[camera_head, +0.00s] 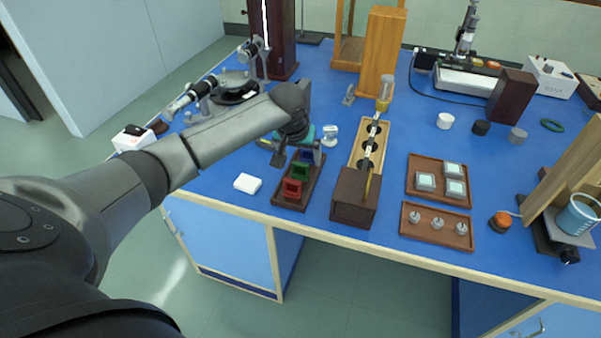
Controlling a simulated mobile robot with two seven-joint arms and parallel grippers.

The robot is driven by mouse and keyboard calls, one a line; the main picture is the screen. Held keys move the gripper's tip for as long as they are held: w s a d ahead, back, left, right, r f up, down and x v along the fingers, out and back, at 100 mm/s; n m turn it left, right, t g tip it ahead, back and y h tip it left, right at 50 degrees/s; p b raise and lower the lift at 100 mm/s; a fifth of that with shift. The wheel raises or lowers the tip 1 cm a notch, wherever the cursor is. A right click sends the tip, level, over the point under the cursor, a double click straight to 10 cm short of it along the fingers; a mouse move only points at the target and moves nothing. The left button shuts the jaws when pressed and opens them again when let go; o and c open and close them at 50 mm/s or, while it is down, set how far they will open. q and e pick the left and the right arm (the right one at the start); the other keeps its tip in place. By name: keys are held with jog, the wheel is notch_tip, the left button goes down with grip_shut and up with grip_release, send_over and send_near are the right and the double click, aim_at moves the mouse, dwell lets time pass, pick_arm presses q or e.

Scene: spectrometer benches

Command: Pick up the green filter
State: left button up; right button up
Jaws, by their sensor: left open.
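The green filter (300,171) is a small square frame in a dark wooden tray (286,202). It stands between the red filter (292,188), which is nearer the front, and the blue filter (306,155), which is farther back. My left gripper (296,155) is over the back part of the tray, its fingers pointing down. It is open and seems empty, above and behind the green filter. It partly covers the blue filter. I cannot tell its exact height. My right gripper is not in view.
A white block (247,183) lies left of the tray. A long wooden box (355,196) with round holes stands close on its right. Farther right are trays of glass squares (437,195) and small metal pieces (437,240). The blue bench top is clear between the trays.

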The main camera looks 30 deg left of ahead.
aim_at(300, 165)
pick_arm(q)
jog(key=x, duration=0.1)
jog(key=b+x, duration=0.1)
jog(key=x, duration=0.2)
jog(key=shift+s+a+f+b, duration=0.2)
jog(key=shift+f+b, duration=0.1)
jog(key=shift+f, duration=0.1)
jog(key=c, duration=1.4)
